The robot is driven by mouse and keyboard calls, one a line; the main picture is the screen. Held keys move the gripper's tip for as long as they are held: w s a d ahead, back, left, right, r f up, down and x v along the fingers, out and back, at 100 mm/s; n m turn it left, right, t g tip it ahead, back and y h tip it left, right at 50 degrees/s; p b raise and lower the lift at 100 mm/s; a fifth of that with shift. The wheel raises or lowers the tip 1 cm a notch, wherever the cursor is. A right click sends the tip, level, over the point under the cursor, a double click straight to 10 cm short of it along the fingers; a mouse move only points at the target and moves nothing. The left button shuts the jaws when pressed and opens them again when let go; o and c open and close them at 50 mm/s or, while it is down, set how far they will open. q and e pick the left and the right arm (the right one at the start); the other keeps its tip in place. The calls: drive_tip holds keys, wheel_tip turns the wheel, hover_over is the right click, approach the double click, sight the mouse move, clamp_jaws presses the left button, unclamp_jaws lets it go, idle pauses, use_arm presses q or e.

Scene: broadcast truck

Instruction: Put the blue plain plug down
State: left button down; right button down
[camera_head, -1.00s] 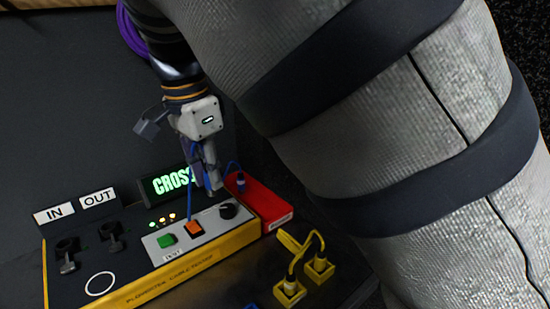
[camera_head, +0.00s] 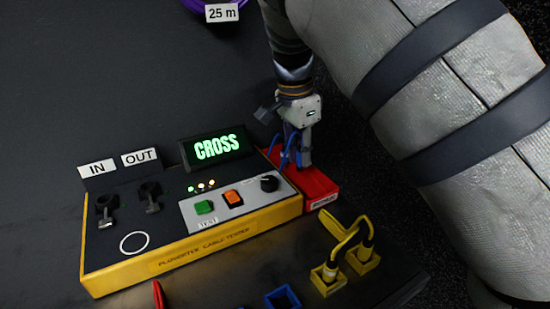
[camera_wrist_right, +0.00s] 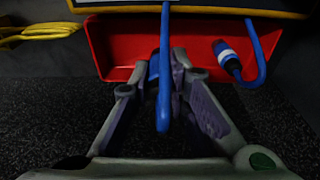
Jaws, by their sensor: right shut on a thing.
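My right gripper (camera_head: 298,160) is low over the red tray (camera_head: 318,189) at the right end of the cable tester. It is shut on the blue plain plug (camera_wrist_right: 154,70), which its fingers partly hide. A blue cable runs from there across the right wrist view. Another blue plug with a white band (camera_wrist_right: 227,56) lies in the tray, to the right of the right gripper (camera_wrist_right: 166,62). I cannot tell whether the held plug touches the tray floor. My left gripper is not in view.
The yellow cable tester (camera_head: 190,250) shows CROSS on its screen (camera_head: 217,147). Yellow plugs stand in yellow holders (camera_head: 328,280) in front, near a blue holder (camera_head: 283,297). A purple cable (camera_head: 195,4) lies at the back. The dark surface left of the tester is clear.

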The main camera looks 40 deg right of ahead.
drive_tip(key=shift+w+d+f, duration=0.15)
drive_tip(key=shift+d+f, duration=0.1)
drive_tip(key=shift+f, duration=0.05)
drive_tip(key=shift+w+d+f, duration=0.1)
drive_tip(key=shift+f, duration=0.8)
drive_tip(key=shift+w+d+f, duration=0.1)
drive_tip(key=shift+f, duration=0.75)
drive_tip(key=shift+f, duration=0.2)
drive_tip(key=c, duration=1.5)
unclamp_jaws()
drive_tip(key=shift+c, duration=0.2)
drive_tip(key=shift+r, duration=0.15)
wheel_tip(320, 180, up, 12)
drive_tip(key=a, duration=0.1)
drive_tip(key=shift+a, duration=0.4)
